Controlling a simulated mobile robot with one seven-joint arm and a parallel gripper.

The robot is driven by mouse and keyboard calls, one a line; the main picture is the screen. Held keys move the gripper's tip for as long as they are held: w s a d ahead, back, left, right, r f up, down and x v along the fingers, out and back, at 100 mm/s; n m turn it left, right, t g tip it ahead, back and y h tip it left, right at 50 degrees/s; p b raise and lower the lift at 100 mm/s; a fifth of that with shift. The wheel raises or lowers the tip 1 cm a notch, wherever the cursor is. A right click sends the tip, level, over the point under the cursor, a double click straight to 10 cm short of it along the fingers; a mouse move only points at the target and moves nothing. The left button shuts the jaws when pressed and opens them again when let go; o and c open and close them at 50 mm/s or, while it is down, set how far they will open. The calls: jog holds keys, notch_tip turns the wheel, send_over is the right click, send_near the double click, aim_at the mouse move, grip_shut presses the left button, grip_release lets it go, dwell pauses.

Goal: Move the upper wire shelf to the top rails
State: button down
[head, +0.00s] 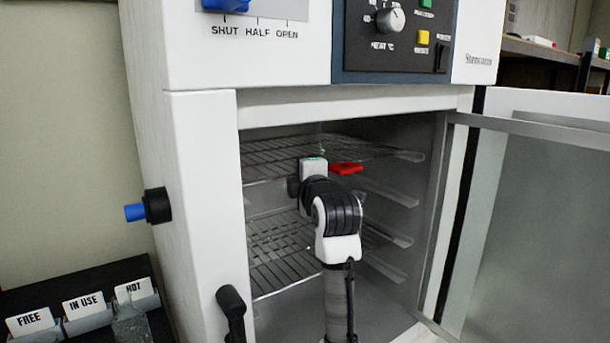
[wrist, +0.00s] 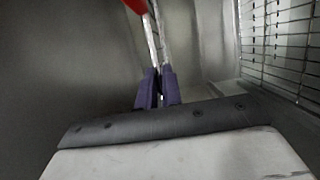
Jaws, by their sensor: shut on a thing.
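The upper wire shelf (head: 275,152) is high in the open chamber, about level with the highest rail (head: 408,156) on the right wall. I cannot tell whether it rests on that rail. A red tab (head: 346,168) shows just below it, right of my gripper; a red piece also shows in the wrist view (wrist: 137,5). My gripper (wrist: 158,88) reaches into the chamber and is shut on thin metal bars, seemingly the upper shelf's wire. Its fingertips are hidden in the head view by my wrist. The lower wire shelf (head: 280,250) sits well below.
More rails (head: 390,194) line the right wall below the top one. The glass door (head: 540,220) stands open at right. A black handle (head: 231,305) is at the front left edge. A blue knob (head: 135,212) sticks out at left, above labelled bins (head: 88,322).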

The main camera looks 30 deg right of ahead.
dwell(0.4)
jog(key=shift+f+b, duration=0.35)
jog(key=c, duration=1.5)
grip_release()
jog(key=b+v, duration=0.3)
jog(key=v, duration=1.1)
jog(key=shift+a, duration=0.1)
